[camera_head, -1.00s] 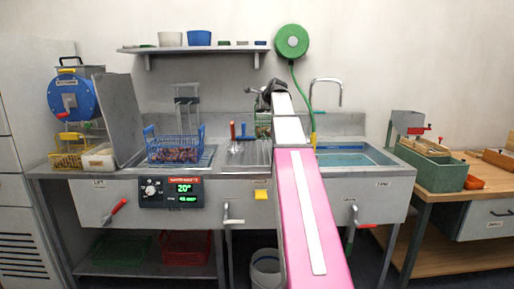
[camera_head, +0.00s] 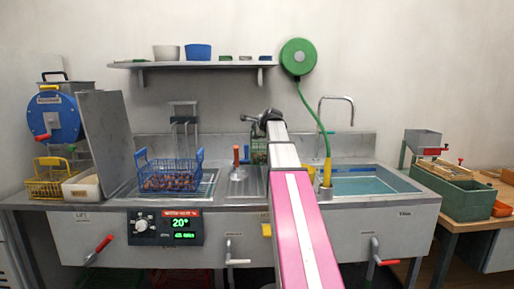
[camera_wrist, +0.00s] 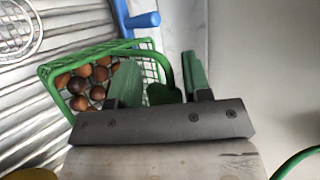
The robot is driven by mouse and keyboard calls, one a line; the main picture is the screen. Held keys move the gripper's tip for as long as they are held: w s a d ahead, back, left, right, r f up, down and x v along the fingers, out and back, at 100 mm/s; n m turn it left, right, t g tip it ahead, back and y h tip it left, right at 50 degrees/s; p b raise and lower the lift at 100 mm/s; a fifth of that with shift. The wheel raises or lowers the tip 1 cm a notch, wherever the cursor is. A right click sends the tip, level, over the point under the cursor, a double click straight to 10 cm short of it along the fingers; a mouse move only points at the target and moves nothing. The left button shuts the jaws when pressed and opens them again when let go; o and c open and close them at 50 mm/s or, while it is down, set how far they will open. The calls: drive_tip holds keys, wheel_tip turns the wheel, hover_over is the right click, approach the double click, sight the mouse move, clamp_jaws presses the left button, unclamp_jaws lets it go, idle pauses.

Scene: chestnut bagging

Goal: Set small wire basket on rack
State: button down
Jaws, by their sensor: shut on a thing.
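The small green wire basket (camera_wrist: 107,72) holds several brown chestnuts. In the wrist view my gripper (camera_wrist: 163,80) is shut on its green handle. In the head view the basket (camera_head: 258,152) is mostly hidden behind my arm, near the back of the counter. A ribbed metal drainboard (camera_wrist: 55,95) lies below and left of the basket in the wrist view; it also shows in the head view (camera_head: 243,186). Which surface is the rack is not clear. I cannot tell whether the basket touches the surface below.
A blue wire basket (camera_head: 170,181) with chestnuts sits in the bath left of the drainboard. A red-handled tool (camera_head: 236,157) stands on the drainboard. A water-filled sink (camera_head: 372,182) and a hanging green hose (camera_head: 318,118) are right of my arm. A shelf (camera_head: 195,65) is above.

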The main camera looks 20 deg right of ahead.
drive_tip(key=shift+f, duration=2.55)
drive_tip(key=c, duration=0.6)
unclamp_jaws()
drive_tip(key=shift+o, duration=0.2)
drive_tip(key=v, duration=1.2)
